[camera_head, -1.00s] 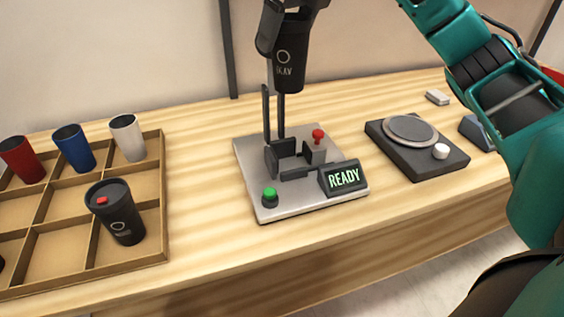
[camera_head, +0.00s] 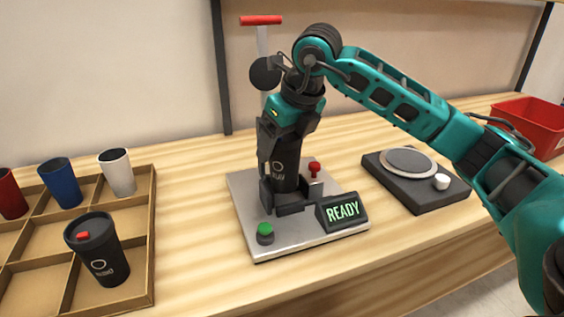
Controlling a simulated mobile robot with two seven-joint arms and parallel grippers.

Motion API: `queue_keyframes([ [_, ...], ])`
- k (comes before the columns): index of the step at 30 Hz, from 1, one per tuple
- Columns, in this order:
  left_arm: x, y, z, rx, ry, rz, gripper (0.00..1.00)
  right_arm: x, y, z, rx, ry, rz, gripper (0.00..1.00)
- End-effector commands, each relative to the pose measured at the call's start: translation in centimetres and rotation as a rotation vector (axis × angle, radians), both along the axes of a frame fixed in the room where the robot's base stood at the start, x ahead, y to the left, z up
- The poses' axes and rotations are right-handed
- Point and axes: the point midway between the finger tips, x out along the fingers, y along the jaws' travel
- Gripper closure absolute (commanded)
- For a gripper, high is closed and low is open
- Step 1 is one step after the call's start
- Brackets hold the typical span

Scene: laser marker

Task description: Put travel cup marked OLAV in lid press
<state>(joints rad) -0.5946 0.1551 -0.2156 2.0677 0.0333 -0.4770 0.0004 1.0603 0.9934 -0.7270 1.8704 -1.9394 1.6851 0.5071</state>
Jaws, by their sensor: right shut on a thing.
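The black travel cup with a ring mark and white lettering (camera_head: 285,176) is upright at the lid press (camera_head: 243,206), between its dark holder jaws. The lettering is too small to read surely now. My right gripper (camera_head: 281,165) comes down from above and is shut on this cup. The press base is a light plate with a green button (camera_head: 265,230), a red knob (camera_head: 314,168) and a display (camera_head: 342,211) reading READY. I cannot tell whether the cup's bottom touches the base. My left gripper is not in view.
A wooden divided tray (camera_head: 150,235) at left holds another black lidded cup (camera_head: 98,250), and red, blue (camera_head: 61,183) and white (camera_head: 117,172) cups. A dark device with a round plate (camera_head: 408,162) stands right of the press. A red bin (camera_head: 530,122) is at far right.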

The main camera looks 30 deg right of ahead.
Motion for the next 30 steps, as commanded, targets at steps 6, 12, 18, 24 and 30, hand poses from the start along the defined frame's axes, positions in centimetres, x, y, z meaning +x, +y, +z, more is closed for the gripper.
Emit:
queue_keyframes([
  [6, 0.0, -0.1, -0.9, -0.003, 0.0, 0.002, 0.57, -0.1, 0.0, -3.4, -0.002, 0.004, 0.0, 0.37],
  [12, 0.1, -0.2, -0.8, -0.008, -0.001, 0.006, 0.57, 0.0, 0.0, -3.9, -0.001, 0.0, 0.0, 0.37],
  [18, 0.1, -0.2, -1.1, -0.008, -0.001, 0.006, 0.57, 0.0, 0.0, -4.2, -0.001, 0.001, 0.0, 0.37],
  [24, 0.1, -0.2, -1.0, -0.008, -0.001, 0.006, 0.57, 0.0, 0.0, -4.2, -0.001, 0.002, 0.001, 0.07],
  [30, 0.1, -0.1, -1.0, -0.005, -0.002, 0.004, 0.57, 0.0, 0.0, -4.2, -0.001, 0.002, 0.001, 0.0],
])
